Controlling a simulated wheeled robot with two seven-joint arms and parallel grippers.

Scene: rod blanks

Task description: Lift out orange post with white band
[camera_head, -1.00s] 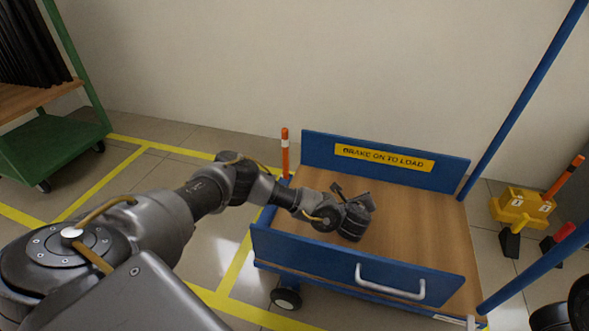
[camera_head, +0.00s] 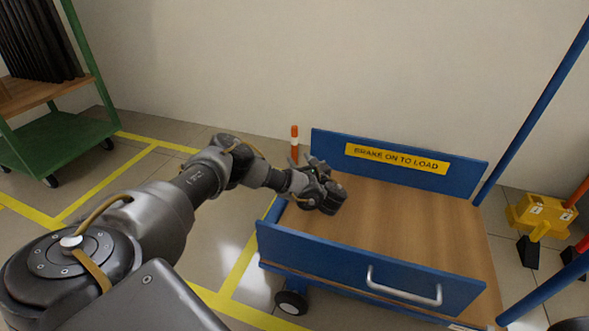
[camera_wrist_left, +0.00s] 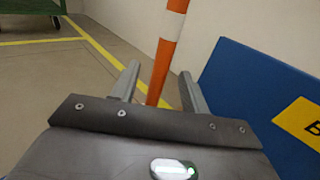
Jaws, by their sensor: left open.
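The orange post with a white band (camera_head: 294,143) stands upright at the far left corner of the blue trolley, its lower part hidden behind my wrist. In the left wrist view the post (camera_wrist_left: 167,52) rises between my two finger tips, with the white band above finger level. I cannot tell whether it touches a finger. My left gripper (camera_head: 315,164) is open and over the trolley's left side, close to the post; its parted fingers show in the left wrist view (camera_wrist_left: 160,72). My right gripper is not in view.
The blue trolley's back board (camera_head: 470,173) with a yellow sign stands right of the post. The trolley's wooden deck (camera_head: 420,222) is bare. A green rack (camera_head: 65,147) stands at left, and a yellow block (camera_head: 540,215) with posts at right. A wall is behind.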

